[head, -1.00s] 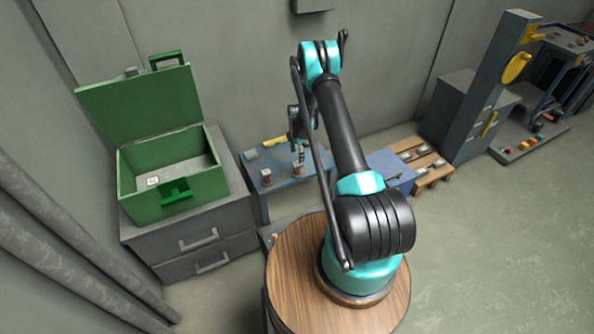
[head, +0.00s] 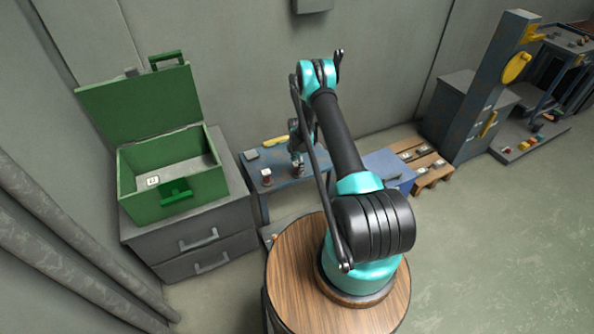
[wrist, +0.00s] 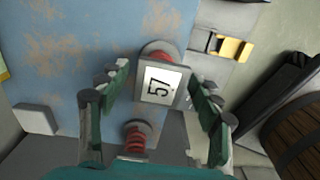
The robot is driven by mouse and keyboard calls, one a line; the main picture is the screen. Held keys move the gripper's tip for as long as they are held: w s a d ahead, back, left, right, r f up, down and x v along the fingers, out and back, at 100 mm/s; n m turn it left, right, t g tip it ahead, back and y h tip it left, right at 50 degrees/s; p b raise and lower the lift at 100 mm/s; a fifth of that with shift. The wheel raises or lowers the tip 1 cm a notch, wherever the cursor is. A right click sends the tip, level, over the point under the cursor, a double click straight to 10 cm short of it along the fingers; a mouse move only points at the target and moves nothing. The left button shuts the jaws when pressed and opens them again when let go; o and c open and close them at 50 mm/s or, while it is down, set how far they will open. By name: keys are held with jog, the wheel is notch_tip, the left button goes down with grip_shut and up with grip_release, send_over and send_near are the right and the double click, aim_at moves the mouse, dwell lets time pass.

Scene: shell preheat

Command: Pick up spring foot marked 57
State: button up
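The spring foot marked 57 (wrist: 158,85) has a white label, a red spring and grey ends, and stands on the worn blue table (wrist: 60,75). My gripper (wrist: 161,92) is open, with one green-and-grey finger on each side of this foot; I see no clear contact. A second spring foot with a red spring (wrist: 137,138) stands nearby in the wrist view, with no readable mark. In the head view one spring foot (head: 266,177) is clear on the table (head: 282,183); my gripper (head: 298,163) partly hides the other.
An open green box (head: 172,185) stands on a grey drawer cabinet at left, with a white-labelled piece (head: 152,181) inside. A blue box (head: 388,168) and wooden rack (head: 430,172) are right of the table. A grey block (wrist: 35,119) lies on the table.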

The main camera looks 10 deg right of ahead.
jog(key=c, duration=1.3)
